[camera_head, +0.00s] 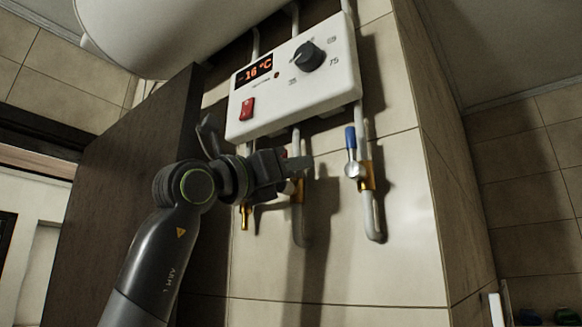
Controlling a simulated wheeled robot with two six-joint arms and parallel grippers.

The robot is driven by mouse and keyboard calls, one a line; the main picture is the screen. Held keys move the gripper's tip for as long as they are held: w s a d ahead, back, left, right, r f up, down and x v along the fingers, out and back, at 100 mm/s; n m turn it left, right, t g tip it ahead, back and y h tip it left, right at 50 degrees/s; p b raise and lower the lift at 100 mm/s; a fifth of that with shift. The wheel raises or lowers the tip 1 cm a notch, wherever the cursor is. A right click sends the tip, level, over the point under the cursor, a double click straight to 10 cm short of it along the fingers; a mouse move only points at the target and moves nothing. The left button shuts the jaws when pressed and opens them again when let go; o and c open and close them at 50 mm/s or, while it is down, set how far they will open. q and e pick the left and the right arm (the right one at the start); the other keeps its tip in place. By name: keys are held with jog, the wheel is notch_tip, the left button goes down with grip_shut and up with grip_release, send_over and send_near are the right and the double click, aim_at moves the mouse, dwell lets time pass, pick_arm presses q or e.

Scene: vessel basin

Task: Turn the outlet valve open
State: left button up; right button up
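A valve with a blue handle (351,138) and a brass body (367,176) sits on the right pipe below the white heater control box; its handle points up. A second brass fitting (297,190) sits on the middle pipe, partly hidden behind my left gripper (296,173). Any handle there is hidden, and I cannot tell which valve is the outlet. My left gripper is in front of the middle pipe, left of the blue handle and apart from it. Its fingers point right; whether they are open or touch the middle fitting is unclear. My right gripper is out of view.
The control box (330,88) has a 16 °C display, a black knob (308,56) and a red switch (247,107). A white tank (160,30) hangs above. A dark panel (120,205) stands at left. A brass fitting (245,216) hangs below my gripper. The wall on the right is clear.

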pick_arm(q)
jog(key=shift+s+a+f, duration=0.1)
jog(key=shift+s+f, duration=0.05)
jog(key=b+v, duration=0.7)
jog(key=v, duration=1)
jog(key=shift+b, duration=0.3)
